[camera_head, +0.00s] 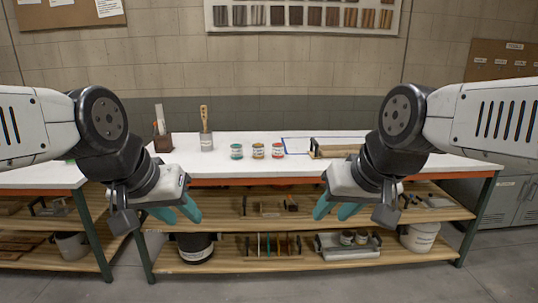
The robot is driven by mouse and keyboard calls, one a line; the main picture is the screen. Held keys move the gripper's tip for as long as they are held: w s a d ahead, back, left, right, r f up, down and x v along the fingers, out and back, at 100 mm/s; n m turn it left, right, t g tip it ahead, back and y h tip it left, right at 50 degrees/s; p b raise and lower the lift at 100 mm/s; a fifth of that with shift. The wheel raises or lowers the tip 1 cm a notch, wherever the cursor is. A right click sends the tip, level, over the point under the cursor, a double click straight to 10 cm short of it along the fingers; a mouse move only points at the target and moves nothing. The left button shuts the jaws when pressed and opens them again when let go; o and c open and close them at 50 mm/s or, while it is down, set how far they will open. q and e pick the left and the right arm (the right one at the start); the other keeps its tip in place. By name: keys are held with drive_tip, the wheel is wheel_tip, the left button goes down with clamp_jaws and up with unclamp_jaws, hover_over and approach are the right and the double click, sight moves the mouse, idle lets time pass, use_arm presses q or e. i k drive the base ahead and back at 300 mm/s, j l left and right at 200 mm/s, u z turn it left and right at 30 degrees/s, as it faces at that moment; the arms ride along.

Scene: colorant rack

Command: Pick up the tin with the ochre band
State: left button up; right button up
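The tin with the ochre band (258,150) stands upright on the white worktop (225,172), in the middle of a row of three tins. A tin with a green-teal band (236,151) is on its left and a tin with a red band (277,150) on its right, with small gaps between. My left gripper (178,216) is in front of the bench, lower in the picture and left of the tins. Its teal fingers are apart and empty. My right gripper (335,211) is likewise in front and to the right, fingers apart and empty.
A grey can with a brush (206,140) and a brown block (163,143) stand left of the tins. A blue-edged sheet (298,145) and a wooden-framed tray (337,147) lie to the right. The worktop in front of the tins is clear. Shelves below hold buckets and tools.

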sight(258, 149)
drive_tip(key=i+j, duration=0.2)
drive_tip(key=i, duration=0.3)
drive_tip(key=i+j, duration=0.15)
drive_tip(key=i, duration=0.4)
drive_tip(key=i+j, duration=0.2)
drive_tip(key=i, duration=0.3)
drive_tip(key=i+j, duration=0.2)
drive_tip(key=i, duration=0.3)
drive_tip(key=i+j, duration=0.15)
drive_tip(key=i, duration=0.35)
drive_tip(key=z, duration=0.05)
